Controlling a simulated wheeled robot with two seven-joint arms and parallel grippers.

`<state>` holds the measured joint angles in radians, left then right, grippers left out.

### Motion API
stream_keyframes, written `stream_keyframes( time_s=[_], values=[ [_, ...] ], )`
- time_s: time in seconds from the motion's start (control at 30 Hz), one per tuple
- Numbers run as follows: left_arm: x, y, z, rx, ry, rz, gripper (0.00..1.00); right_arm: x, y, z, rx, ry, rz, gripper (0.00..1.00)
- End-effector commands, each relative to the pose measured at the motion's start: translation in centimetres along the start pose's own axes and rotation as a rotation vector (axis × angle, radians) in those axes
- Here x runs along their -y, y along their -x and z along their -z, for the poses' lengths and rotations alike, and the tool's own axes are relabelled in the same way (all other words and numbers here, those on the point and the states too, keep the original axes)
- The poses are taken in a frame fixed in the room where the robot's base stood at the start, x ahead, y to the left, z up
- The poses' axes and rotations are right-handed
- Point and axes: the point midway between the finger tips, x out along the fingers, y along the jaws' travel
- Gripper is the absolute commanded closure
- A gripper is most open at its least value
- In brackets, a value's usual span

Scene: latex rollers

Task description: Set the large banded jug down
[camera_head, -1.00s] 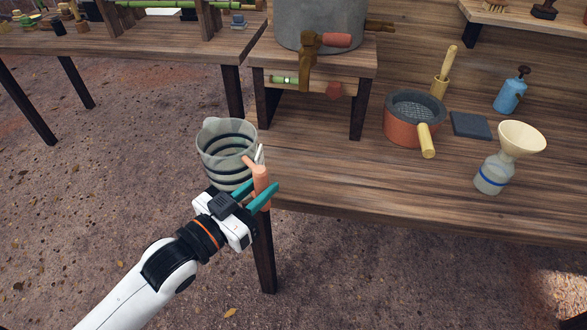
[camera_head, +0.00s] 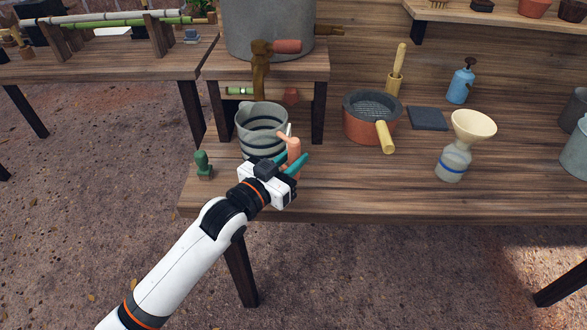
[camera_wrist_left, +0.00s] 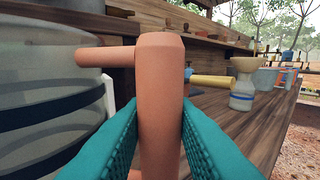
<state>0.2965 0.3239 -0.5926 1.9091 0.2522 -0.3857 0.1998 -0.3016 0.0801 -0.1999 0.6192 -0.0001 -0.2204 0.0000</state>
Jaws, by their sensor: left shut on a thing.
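The large banded jug (camera_head: 262,128) is a grey, translucent vessel with dark bands and an orange-pink handle. In the head view it is upright at the left part of the wooden bench, in front of the small stand. My left gripper (camera_head: 291,168) is shut on its handle. In the left wrist view the handle (camera_wrist_left: 158,105) stands between the teal fingers, and the jug's banded wall (camera_wrist_left: 50,90) fills the left side. The jug's base is partly hidden by my gripper, so I cannot tell whether it touches the bench. My right gripper is not in view.
A small stand (camera_head: 310,70) bearing a large grey tank (camera_head: 265,28) is just behind the jug. A green-topped item (camera_head: 203,165) is to its left. A red-brown pan (camera_head: 370,125), a dark slab (camera_head: 428,118) and a bottle with funnel (camera_head: 455,160) are to the right. The bench front (camera_head: 340,190) is clear.

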Motion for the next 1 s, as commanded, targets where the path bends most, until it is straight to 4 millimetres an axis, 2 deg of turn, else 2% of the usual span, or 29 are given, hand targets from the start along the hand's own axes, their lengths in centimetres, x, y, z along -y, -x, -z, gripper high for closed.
stream_keyframes(
  time_s=[0.17,0.4,0.73,0.77,0.8,0.87,1.0],
  values=[
    [0.0,-0.6,0.6,0.001,-0.001,0.0,1.0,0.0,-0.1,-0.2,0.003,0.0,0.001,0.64],
    [0.0,-0.5,3.5,0.001,-0.002,0.001,1.0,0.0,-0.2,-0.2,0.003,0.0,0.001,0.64],
    [0.0,-0.5,3.8,0.002,-0.003,0.001,1.0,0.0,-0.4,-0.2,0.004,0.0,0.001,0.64],
    [0.0,-0.5,3.8,0.0,-0.001,0.001,0.73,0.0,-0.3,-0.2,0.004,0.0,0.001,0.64],
    [0.0,-0.5,3.8,0.0,-0.001,0.001,0.66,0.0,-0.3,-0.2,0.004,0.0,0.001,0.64],
    [0.0,-0.5,3.8,0.0,-0.001,0.001,0.56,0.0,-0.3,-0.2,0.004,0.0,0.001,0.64],
    [0.0,-0.5,3.8,0.0,-0.001,0.001,0.55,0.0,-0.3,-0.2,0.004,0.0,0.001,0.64]
  ],
)
